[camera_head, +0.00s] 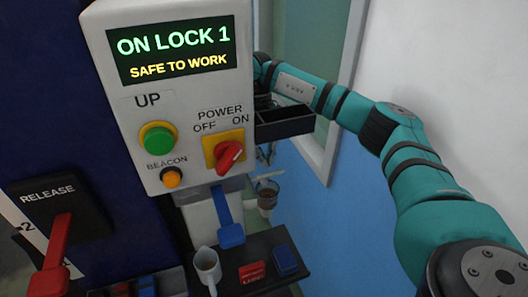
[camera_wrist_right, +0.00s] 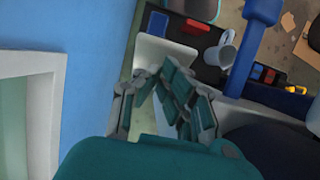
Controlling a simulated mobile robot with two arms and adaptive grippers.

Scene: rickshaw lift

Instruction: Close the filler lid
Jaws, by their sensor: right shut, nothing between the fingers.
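The filler neck (camera_head: 266,199) is a small grey cup with a brown inside, below the control box in the head view. A pale flap, apparently the filler lid (camera_head: 268,177), stands raised at its top, so the mouth shows open. In the right wrist view, a white plate (camera_wrist_right: 165,50), probably this lid, lies just beyond my fingertips. My right gripper (camera_wrist_right: 160,78) is shut and empty close to it; I cannot tell whether they touch. In the head view the right gripper (camera_head: 265,154) is mostly hidden behind a dark bin. My left gripper is out of view.
The control box (camera_head: 188,110) reads "ON LOCK 1". The dark open bin (camera_head: 285,123) is on its right side. Below are a shelf (camera_head: 258,248) with a white mug (camera_head: 207,265), red and blue blocks, and a blue lever (camera_head: 225,215). A blue wall (camera_head: 345,220) borders the right.

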